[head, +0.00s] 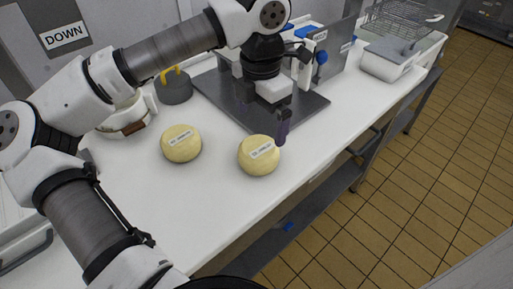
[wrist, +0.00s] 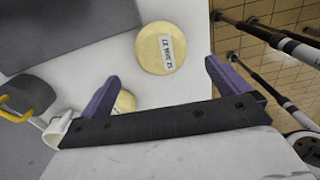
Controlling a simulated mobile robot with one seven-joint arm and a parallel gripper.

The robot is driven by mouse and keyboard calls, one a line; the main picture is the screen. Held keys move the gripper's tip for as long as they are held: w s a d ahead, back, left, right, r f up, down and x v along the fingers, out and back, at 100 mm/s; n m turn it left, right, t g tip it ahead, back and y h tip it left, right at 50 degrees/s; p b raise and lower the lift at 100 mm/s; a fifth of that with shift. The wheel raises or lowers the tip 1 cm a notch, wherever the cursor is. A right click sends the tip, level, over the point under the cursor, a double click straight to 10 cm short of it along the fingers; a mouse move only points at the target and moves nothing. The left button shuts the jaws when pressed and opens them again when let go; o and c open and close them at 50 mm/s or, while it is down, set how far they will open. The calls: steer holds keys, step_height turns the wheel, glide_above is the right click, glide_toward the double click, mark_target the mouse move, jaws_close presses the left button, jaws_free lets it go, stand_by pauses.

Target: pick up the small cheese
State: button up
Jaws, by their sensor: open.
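Two round, pale yellow cheeses with white labels lie on the white counter. The right cheese (head: 259,158) is near the counter's front edge, and the left cheese (head: 181,146) is farther in; they look close in size. In the wrist view one cheese (wrist: 152,47) shows whole beyond the fingertips. The other cheese (wrist: 125,101) is partly hidden behind my gripper there. My gripper (head: 264,112) is open and empty, with purple fingers, above the counter just behind the right cheese. Its fingers (wrist: 162,70) stand wide apart in the wrist view.
A grey weight with a yellow handle (head: 174,88) and a white pot-like item (head: 124,119) stand behind the left cheese. A grey slab (head: 305,107) lies under my gripper. A white bin (head: 388,62) and wire basket (head: 400,20) stand farther right. The counter's front edge drops to a tiled floor.

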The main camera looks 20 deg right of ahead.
mark_target(259, 146)
step_height(259, 146, down, 5)
steer(key=shift+f, duration=0.1)
steer(key=shift+a+f+p, duration=0.1)
steer(key=shift+f+p, duration=0.85)
steer(key=shift+f, duration=1.8)
steer(key=shift+c, duration=0.3)
steer(key=c, duration=1.1)
steer(key=shift+r, duration=0.15)
